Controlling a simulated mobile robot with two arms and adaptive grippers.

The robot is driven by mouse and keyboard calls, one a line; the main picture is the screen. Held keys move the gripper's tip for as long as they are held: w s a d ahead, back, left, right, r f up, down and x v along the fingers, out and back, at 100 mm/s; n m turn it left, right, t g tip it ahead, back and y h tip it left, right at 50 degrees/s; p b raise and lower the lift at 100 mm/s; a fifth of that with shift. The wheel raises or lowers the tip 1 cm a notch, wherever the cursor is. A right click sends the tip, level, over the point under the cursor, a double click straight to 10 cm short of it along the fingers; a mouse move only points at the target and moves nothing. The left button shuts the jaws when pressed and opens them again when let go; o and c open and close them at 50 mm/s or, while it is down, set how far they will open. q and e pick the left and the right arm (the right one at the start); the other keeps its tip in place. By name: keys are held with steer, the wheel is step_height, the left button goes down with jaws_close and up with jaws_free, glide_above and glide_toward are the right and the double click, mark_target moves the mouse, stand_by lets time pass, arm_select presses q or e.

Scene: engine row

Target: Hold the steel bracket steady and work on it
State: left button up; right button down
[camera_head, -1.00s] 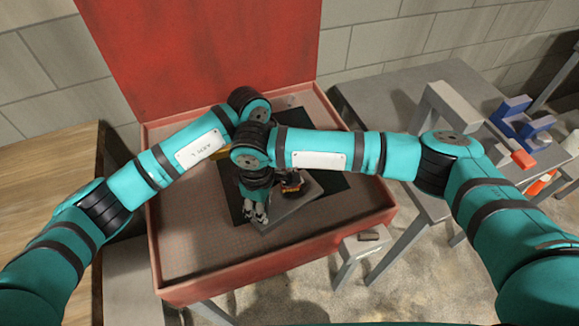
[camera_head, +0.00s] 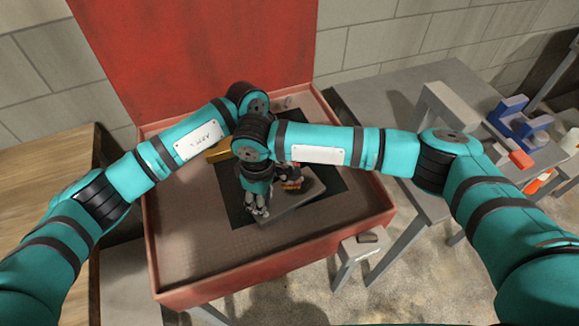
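A flat grey steel piece, which looks like the bracket (camera_head: 298,204), lies tilted on a black mat (camera_head: 331,180) in the red-rimmed tray. My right gripper (camera_head: 257,211) points down at the piece's left edge. Its fingers look close together, but I cannot tell whether they grip the edge. My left arm reaches in to a joint beside the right arm's wrist. The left gripper is hidden behind the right arm, or is part of a small dark and orange thing (camera_head: 292,179) above the piece. A yellow object (camera_head: 218,152) shows between the arms.
A tall red panel (camera_head: 195,50) stands behind the tray (camera_head: 200,262). A grey table (camera_head: 385,95) at right holds a grey block, a blue part (camera_head: 519,122) and a red piece. A small stand (camera_head: 360,246) is by the tray's front right. A wooden top (camera_head: 45,175) is at left.

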arm_select(q)
steer(key=shift+w+d, duration=0.3)
steer(key=shift+w, duration=0.1)
steer(key=shift+s+d+f, duration=0.1)
steer(key=shift+s+d, duration=0.3)
steer(key=shift+s, duration=0.25)
steer(key=shift+s+d+f, duration=0.1)
steer(key=shift+s+d, duration=0.3)
steer(key=shift+s, duration=0.25)
steer(key=shift+s+d+f, duration=0.1)
steer(key=shift+s+d, duration=0.2)
steer(key=shift+s, duration=0.35)
steer(key=shift+s+d+f, duration=0.1)
steer(key=shift+s+d, duration=0.25)
steer(key=shift+s, duration=0.35)
steer(key=shift+s+d+f, duration=0.1)
steer(key=shift+s+d, duration=0.2)
steer(key=shift+s, duration=0.35)
steer(key=shift+r, duration=0.15)
steer(key=shift+w+a+r, duration=0.1)
steer(key=shift+w+a, duration=0.5)
steer(key=shift+w, duration=0.5)
steer(key=shift+w+a+r, duration=0.1)
steer(key=shift+w+a, duration=0.45)
steer(key=shift+w, duration=0.6)
steer(key=shift+w+a+r, duration=0.1)
steer(key=shift+w+a, duration=0.5)
steer(key=shift+w, duration=0.5)
